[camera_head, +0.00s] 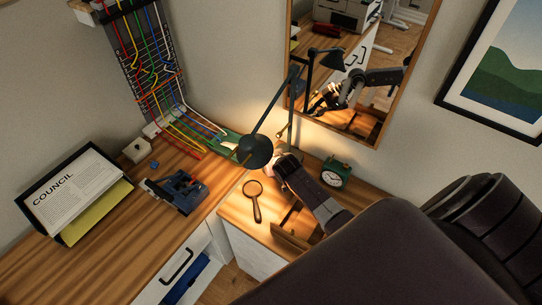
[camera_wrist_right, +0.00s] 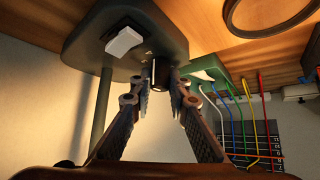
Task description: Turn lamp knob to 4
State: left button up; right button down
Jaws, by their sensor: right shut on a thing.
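The dark desk lamp (camera_head: 255,151) stands in the back corner with its head lit and bent over the desk. In the right wrist view its dark base (camera_wrist_right: 88,40) fills the upper left, with a white rocker switch (camera_wrist_right: 123,41) on it. A small dark knob (camera_wrist_right: 157,72) on the base shows between my right fingertips. My right gripper (camera_wrist_right: 165,88) is shut on the knob, one finger on each side. In the head view, my right gripper (camera_head: 279,163) is beside the lamp, and the arm hides the base. No number on the knob is readable. My left gripper is not in view.
A green clock (camera_head: 335,173) stands right of my right arm. A magnifying glass (camera_head: 254,196) lies in front of the lamp. A mirror (camera_head: 345,70) hangs close behind. A blue device (camera_head: 183,190) sits on the left desk.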

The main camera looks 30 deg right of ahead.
jog(key=shift+m+h, duration=0.4)
jog(key=shift+m, duration=0.1)
jog(key=c, duration=1.8)
grip_release()
jog(key=v, duration=0.5)
jog(key=shift+s+a+r, duration=0.1)
jog(key=shift+r, duration=0.05)
jog(key=s+a, duration=0.1)
jog(key=s, duration=0.2)
jog(key=s+a, duration=0.2)
jog(key=s, duration=0.2)
jog(key=s+a, duration=0.1)
jog(key=s, duration=0.2)
jog(key=shift+s+a, duration=0.3)
